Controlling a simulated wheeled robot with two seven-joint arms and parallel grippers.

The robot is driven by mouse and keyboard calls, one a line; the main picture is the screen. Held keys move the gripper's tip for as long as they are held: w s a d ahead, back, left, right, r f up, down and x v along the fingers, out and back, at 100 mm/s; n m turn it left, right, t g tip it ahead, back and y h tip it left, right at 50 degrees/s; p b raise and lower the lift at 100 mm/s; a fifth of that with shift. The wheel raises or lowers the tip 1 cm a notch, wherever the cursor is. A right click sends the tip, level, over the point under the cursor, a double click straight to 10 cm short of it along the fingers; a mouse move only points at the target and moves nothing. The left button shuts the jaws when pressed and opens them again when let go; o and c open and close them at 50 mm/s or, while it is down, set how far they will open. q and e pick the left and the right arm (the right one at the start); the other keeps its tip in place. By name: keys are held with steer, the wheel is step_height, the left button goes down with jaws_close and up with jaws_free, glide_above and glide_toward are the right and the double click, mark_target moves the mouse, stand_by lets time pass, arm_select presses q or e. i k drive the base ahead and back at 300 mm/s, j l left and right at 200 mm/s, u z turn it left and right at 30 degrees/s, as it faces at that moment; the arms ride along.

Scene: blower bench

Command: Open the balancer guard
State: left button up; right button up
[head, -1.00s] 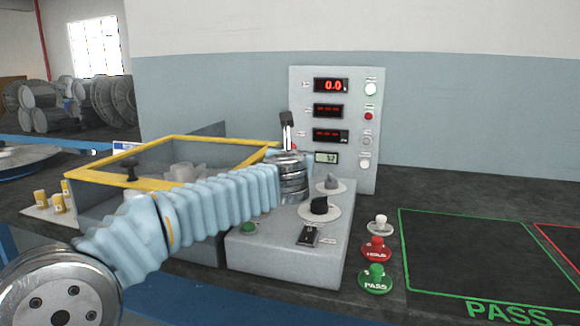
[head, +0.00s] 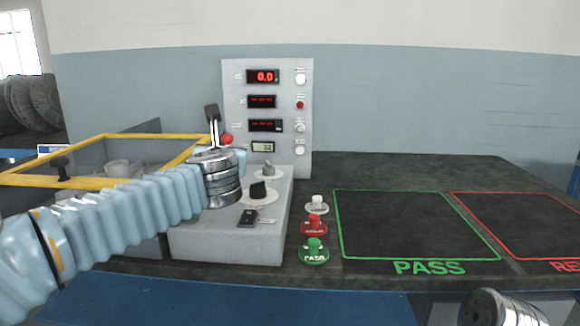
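The balancer guard (head: 110,182) is at the left in the head view, a yellow-edged clear cover lying flat over the grey balancer housing. A black knob (head: 61,166) stands on its near left part. A pale part shows dimly through the cover. My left arm crosses in front of the guard and hides its near right part. My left gripper (head: 212,118) points up and away over the control box, right of the guard and apart from the knob. Its fingers are seen nearly edge-on, so their opening is unclear.
The control box (head: 225,245) and upright display panel (head: 283,165) stand right of the guard. A red ball (head: 227,139) shows behind my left wrist. Green, red and white stamps (head: 314,252) stand beside the box. The green PASS area (head: 410,225) is empty.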

mark_target(11, 176)
steer(key=k, duration=0.9)
